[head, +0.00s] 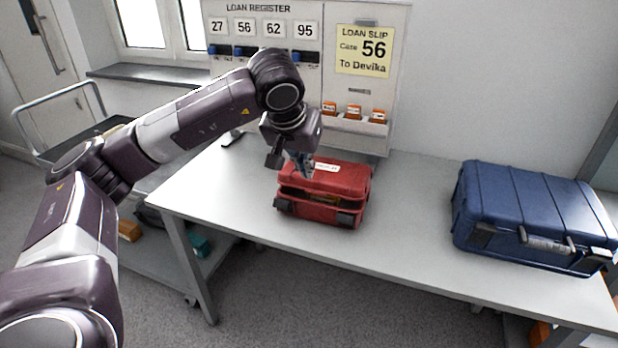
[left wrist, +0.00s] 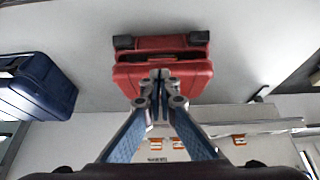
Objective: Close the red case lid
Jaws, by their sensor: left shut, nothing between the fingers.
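The red case (head: 313,213) stands on the table left of the middle, with its latches toward the front. Its red lid (head: 345,178) is lowered most of the way, and a gap shows between lid and base at the front. My left gripper (head: 306,174) is shut and empty, with its fingertips at the top left part of the lid; I cannot tell whether they touch it. In the left wrist view the shut fingertips (left wrist: 160,76) overlap the lid (left wrist: 190,80), and the case base (left wrist: 160,43) shows beyond. My right gripper is not in view.
A closed blue case (head: 535,210) stands at the right of the table (head: 410,215). A loan register board (head: 305,50) with a slip naming case 56 stands behind the red case. The table between the two cases is clear. A trolley is at the left.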

